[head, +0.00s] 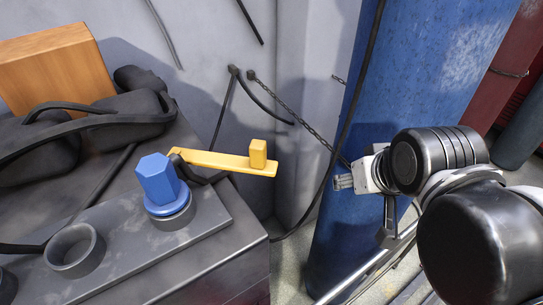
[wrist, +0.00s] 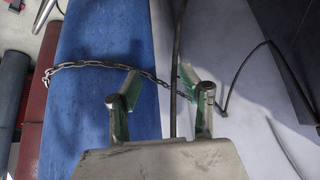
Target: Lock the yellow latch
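The yellow latch (head: 222,162) is a flat bar with a small upright yellow block (head: 258,153) at its right end. In the head view it reaches out to the right past the edge of the grey metal plate (head: 140,235). Its left end is partly hidden behind a blue hexagonal-headed piece (head: 158,180). My gripper (wrist: 160,72) is open and empty in the wrist view, its two green-sided fingers apart. The end of my arm is to the right of the latch in the head view, clear of it. The latch does not show in the wrist view.
A tall blue cylinder (head: 345,125) stands behind my arm, with a chain (wrist: 98,66) and dark cable near it. A grey ring (head: 74,250), dark bundles (head: 95,125) and an orange-brown block (head: 55,68) sit left. Open space lies between latch and arm.

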